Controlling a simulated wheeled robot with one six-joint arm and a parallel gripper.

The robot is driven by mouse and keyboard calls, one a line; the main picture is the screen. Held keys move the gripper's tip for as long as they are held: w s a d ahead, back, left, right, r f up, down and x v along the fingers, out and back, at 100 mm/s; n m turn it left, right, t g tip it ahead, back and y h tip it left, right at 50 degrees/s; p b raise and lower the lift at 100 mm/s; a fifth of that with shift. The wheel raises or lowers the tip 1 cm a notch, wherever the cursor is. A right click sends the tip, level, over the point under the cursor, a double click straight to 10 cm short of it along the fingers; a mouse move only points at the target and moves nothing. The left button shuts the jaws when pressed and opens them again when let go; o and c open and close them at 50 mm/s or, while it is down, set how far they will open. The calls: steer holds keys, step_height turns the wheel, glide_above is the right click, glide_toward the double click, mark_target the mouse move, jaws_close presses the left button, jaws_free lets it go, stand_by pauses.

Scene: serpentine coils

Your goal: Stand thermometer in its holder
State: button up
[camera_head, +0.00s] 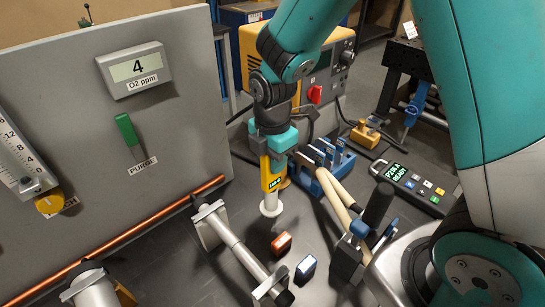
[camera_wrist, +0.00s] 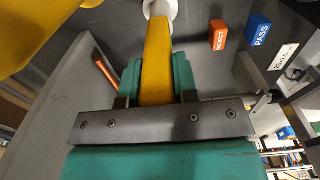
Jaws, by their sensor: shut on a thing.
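The thermometer appears to be the slim yellow tool with a small dark display (camera_head: 272,174). My gripper (camera_head: 274,147) is shut on its upper part and holds it roughly upright. In the wrist view the yellow body (camera_wrist: 156,65) runs between the teal fingers (camera_wrist: 157,85). A white stem with a flared foot (camera_head: 270,204) is directly below the yellow body; I cannot tell whether it is part of the tool. A blue slotted rack (camera_head: 325,166) stands just right of my gripper and may be the holder. Its inside is partly hidden.
A yellow machine (camera_head: 318,75) stands behind, a grey panel (camera_head: 70,110) at left. A keypad box (camera_head: 411,187) lies right.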

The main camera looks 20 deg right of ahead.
steer(key=o, duration=1.1)
steer(key=shift+c, duration=0.2)
step_height(320, 180, up, 17)
steer(key=b, duration=0.2)
steer(key=s+a+f+m+y, duration=0.1)
steer(key=s+a+m+y, duration=0.1)
steer(key=s+m, duration=0.5)
steer(key=s+a+f+m+y, duration=0.1)
steer(key=s+a+m+y, duration=0.1)
steer(key=s+m, duration=0.5)
steer(key=s+a, duration=0.1)
steer(key=s, duration=0.3)
steer(key=shift+s+f+m, duration=0.2)
steer(key=shift+s+m, duration=0.1)
steer(key=shift+s, duration=0.05)
